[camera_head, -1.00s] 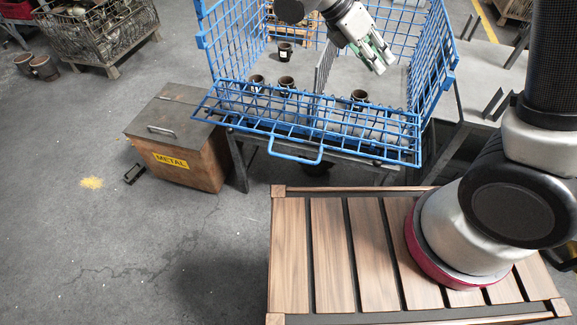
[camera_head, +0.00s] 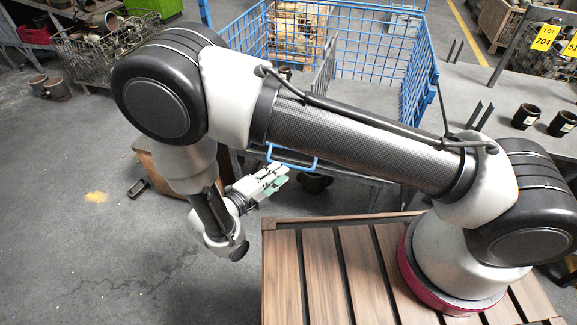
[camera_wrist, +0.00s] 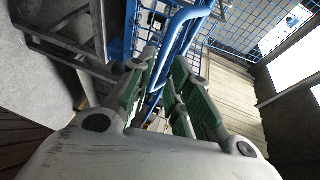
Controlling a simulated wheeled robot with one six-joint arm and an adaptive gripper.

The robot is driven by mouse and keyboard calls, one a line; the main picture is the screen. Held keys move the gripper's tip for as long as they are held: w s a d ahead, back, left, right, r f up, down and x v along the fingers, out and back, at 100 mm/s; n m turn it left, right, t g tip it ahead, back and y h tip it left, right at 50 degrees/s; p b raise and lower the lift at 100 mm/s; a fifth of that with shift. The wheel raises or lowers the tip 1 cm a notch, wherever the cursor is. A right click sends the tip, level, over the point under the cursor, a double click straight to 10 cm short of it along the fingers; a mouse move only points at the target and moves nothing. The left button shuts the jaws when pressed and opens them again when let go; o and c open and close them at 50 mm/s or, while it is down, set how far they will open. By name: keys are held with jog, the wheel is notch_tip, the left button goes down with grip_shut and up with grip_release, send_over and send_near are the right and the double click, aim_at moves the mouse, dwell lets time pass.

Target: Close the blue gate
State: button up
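The blue gate is the wire-mesh front panel of a blue cage (camera_head: 375,45). In the head view my arm hides most of the panel; its blue handle (camera_head: 293,162) shows below my forearm, pointing towards the wooden platform. My gripper (camera_head: 279,174) is just in front of the handle, at its lower left. In the wrist view my gripper (camera_wrist: 172,62) has its green-padded fingers apart. The blue handle bar (camera_wrist: 185,18) runs close to the fingertips and shows through the gap between them. I cannot tell whether the fingers touch it.
A slatted wooden platform (camera_head: 352,265) lies under my base. A brown box (camera_head: 150,165) stands left of the cage, mostly behind my arm. Wire bins and pots are at back left. Floor at lower left is clear.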

jog(key=x, duration=0.5)
jog(key=shift+w+d, duration=0.2)
jog(key=shift+w, duration=0.05)
grip_shut()
